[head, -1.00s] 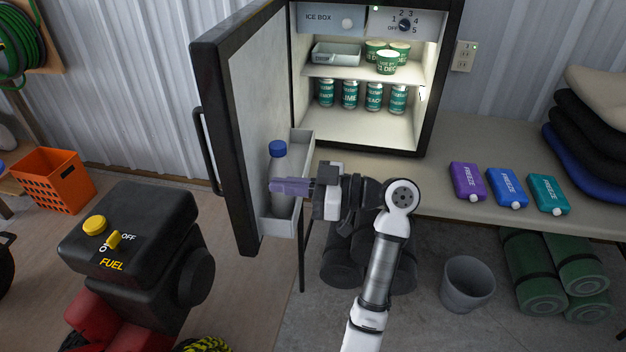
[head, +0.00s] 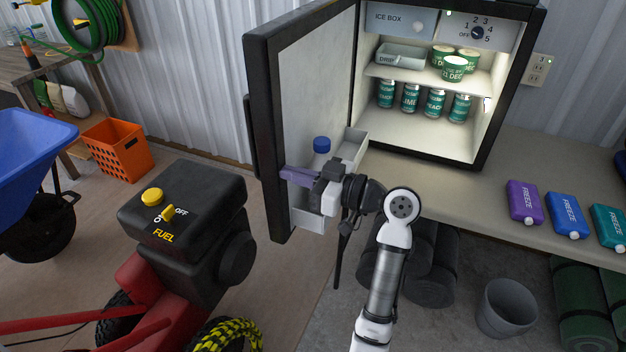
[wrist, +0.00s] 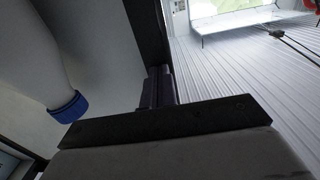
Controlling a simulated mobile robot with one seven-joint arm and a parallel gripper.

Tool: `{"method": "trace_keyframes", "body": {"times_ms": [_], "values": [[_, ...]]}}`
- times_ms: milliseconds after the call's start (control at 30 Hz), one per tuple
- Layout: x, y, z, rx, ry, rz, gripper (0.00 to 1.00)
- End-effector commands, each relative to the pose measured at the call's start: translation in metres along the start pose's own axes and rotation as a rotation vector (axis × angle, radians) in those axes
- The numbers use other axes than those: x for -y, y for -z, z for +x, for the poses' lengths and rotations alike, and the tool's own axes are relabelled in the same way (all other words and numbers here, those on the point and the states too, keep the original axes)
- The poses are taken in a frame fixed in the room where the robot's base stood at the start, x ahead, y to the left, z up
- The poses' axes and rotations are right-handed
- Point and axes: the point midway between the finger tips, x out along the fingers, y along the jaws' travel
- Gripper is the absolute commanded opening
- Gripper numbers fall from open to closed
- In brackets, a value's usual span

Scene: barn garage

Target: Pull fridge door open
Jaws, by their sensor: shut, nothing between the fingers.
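The small black fridge (head: 497,100) stands on the bench with its lit interior showing. Its door (head: 262,130) stands wide open, swung to the left, with the pale inner side facing the room. In the wrist view the fingers (wrist: 158,88) are together beside the door's dark edge (wrist: 148,35); contact is unclear.
A blue-capped bottle (head: 321,147) stands in the door shelf (head: 352,150); it also shows in the wrist view (wrist: 70,107). A black engine with a fuel switch (head: 180,215) stands left of the door. Ice packs (head: 566,215) lie on the bench. A grey bin (head: 507,308) is below.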

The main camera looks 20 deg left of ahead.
Motion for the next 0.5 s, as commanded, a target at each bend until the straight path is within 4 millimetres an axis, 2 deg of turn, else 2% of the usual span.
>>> {"method": "trace_keyframes", "body": {"times_ms": [33, 167, 300, 500], "values": [[0.004, -0.004, 0.016, 0.001, -0.022, -0.002, 0.0], [0.006, -0.002, 0.05, -0.002, -0.095, -0.002, 0.0], [0.003, -0.002, 0.093, -0.004, -0.123, -0.003, 0.0], [-0.003, 0.0, 0.139, -0.004, -0.124, -0.002, 0.0]]}}
